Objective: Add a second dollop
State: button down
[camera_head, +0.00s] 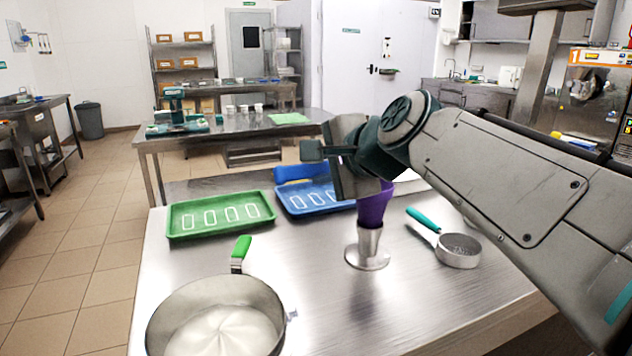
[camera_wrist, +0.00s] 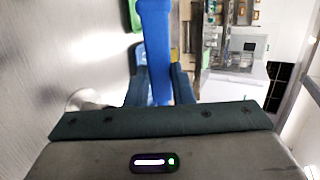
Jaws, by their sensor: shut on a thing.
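A purple cup (camera_head: 373,205) stands upright in a metal holder (camera_head: 369,247) on the steel table, partly behind my gripper; its contents are hidden. My gripper (camera_head: 314,151) is above the table, over and left of the cup. In the wrist view my gripper (camera_wrist: 160,85) is shut on a blue handle (camera_wrist: 157,40), which reaches away between the fingers. A blue bar (camera_head: 300,173) below the fingers in the head view appears to be this tool; its working end cannot be made out. A metal pan (camera_head: 215,310) with a green handle holds a white swirled mass at the front left.
A green tray (camera_head: 174,222) and a blue tray (camera_head: 290,206), both with white outlines, lie at the table's back. A small metal pot (camera_head: 457,252) with a teal handle lies right of the cup. A machine (camera_head: 590,95) stands far right. Bare table separates pan and cup.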

jog(key=shift+s+f+t+y+b, duration=0.1)
jog(key=shift+f+t+y+b, duration=0.4)
jog(key=shift+b, duration=2)
jog(key=shift+s+f+t+b, duration=0.15)
jog(key=shift+t+b, duration=0.65)
jog(key=shift+b, duration=1.7)
jog(key=shift+d+r+b, duration=0.1)
jog(key=shift+b, duration=0.8)
jog(key=shift+r+p, duration=0.1)
jog(key=shift+p, duration=0.8)
jog(key=shift+r+p, duration=0.15)
jog(key=shift+p, duration=0.4)
jog(key=p, duration=0.4)
jog(key=shift+w+r+g, duration=0.1)
jog(key=shift+r+g, duration=0.2)
jog(key=g+p, duration=0.1)
jog(key=p, duration=0.5)
jog(key=r+g+h+p, duration=0.1)
jog(key=g+p, duration=0.1)
jog(key=p, duration=0.4)
jog(key=shift+w+a+h, duration=0.2)
jog(key=shift+h, duration=0.1)
jog(key=p, duration=0.2)
jog(key=g+p, duration=0.1)
jog(key=p, duration=0.1)
jog(key=g+h+p, duration=0.1)
jog(key=p, duration=0.2)
jog(key=shift+w+a+r, duration=0.15)
jog(key=shift+w+r, duration=0.1)
